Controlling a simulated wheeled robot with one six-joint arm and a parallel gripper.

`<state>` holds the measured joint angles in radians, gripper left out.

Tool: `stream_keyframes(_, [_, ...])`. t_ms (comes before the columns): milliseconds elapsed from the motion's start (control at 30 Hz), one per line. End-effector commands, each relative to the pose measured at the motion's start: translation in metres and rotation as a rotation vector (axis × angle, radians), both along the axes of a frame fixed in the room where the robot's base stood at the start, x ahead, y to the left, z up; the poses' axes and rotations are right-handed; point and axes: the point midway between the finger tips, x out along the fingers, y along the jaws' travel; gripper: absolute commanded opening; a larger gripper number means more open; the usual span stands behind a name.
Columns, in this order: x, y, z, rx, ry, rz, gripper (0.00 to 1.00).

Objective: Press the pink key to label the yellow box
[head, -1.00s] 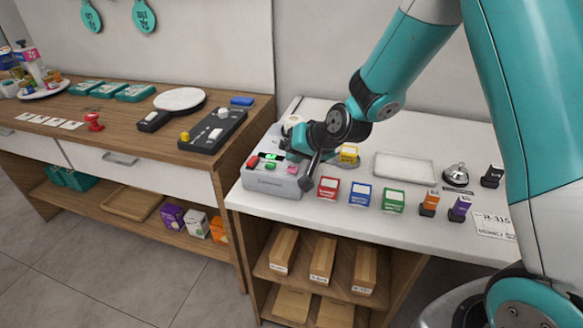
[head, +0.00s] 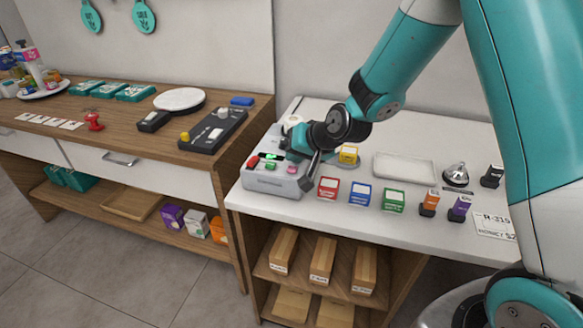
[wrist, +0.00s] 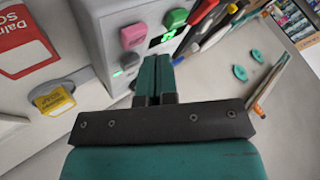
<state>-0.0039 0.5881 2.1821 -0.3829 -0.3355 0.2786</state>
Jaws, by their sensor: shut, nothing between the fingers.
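The grey label machine (head: 276,183) stands at the left end of the white counter. Its pink key (head: 270,167) is on the top face, near red and green keys; the pink key also shows in the wrist view (wrist: 133,36). Contact with any key cannot be told.
A pale tray (head: 404,168) and a bell (head: 456,174) are farther right. A wooden counter (head: 130,130) is at left.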

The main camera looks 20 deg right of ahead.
Motion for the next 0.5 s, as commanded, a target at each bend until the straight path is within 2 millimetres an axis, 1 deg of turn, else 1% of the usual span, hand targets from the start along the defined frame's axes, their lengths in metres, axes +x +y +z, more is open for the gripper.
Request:
stream_keyframes(333, [-0.0007,0.0001,-0.0093,0.000,0.000,0.000,0.00])
stream_keyframes(500, [-0.0007,0.0001,-0.0085,0.000,0.000,0.000,0.00])
